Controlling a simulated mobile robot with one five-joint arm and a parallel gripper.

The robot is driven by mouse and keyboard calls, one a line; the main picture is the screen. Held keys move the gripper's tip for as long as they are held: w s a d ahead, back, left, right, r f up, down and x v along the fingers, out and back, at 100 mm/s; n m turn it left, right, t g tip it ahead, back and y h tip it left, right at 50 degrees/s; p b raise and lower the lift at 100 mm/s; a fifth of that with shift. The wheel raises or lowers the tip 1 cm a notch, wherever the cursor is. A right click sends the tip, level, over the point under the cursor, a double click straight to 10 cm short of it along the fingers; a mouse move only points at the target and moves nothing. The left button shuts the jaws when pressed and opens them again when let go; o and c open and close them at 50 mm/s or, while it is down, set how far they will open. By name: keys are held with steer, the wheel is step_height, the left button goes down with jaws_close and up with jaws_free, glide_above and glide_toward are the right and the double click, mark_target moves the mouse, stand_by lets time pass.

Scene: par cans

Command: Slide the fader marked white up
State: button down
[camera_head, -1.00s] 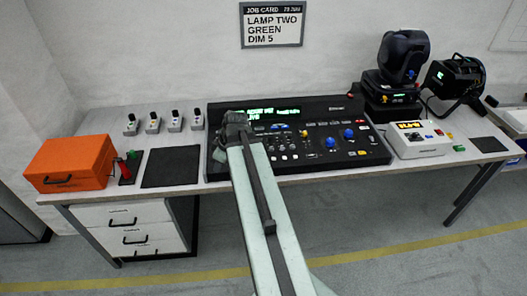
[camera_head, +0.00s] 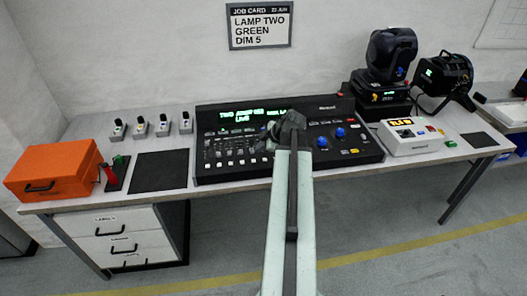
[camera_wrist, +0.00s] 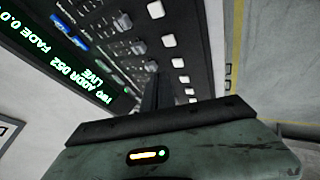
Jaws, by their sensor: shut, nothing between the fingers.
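The black lighting console (camera_head: 368,152) stands on the bench. Its fader and button rows (camera_head: 232,150) are on the left half, with pale caps; labels are too small to read, so I cannot tell which fader is marked white. The wrist view shows several pale square buttons (camera_wrist: 168,41) and dark slider knobs (camera_wrist: 138,46). My gripper (camera_head: 291,118) is over the console's middle, right of most of the faders. It is shut and empty; its dark fingers show in the wrist view (camera_wrist: 156,97). Contact cannot be told.
The green display (camera_head: 240,116) shows "TWO ADDR 052" and "LIVE". Blue knobs (camera_head: 340,132) lie right of my gripper. A dark mat (camera_head: 158,172) and orange case (camera_head: 50,172) are left. A white box (camera_head: 408,148) and black lamps (camera_head: 390,60) are right.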

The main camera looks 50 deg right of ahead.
steer(key=b+x, duration=0.2)
steer(key=x, duration=0.2)
steer(key=shift+s+f, duration=0.15)
steer(key=shift+w+f+b, duration=0.25)
steer(key=shift+w+b, duration=0.05)
steer(key=shift+w, duration=0.1)
steer(key=shift+r, duration=0.1)
steer(key=w+d, duration=0.5)
steer(key=w, duration=0.1)
steer(key=shift+w+d, duration=0.35)
steer(key=shift+r, duration=0.1)
steer(key=p+v, duration=0.8)
steer(key=v, duration=0.2)
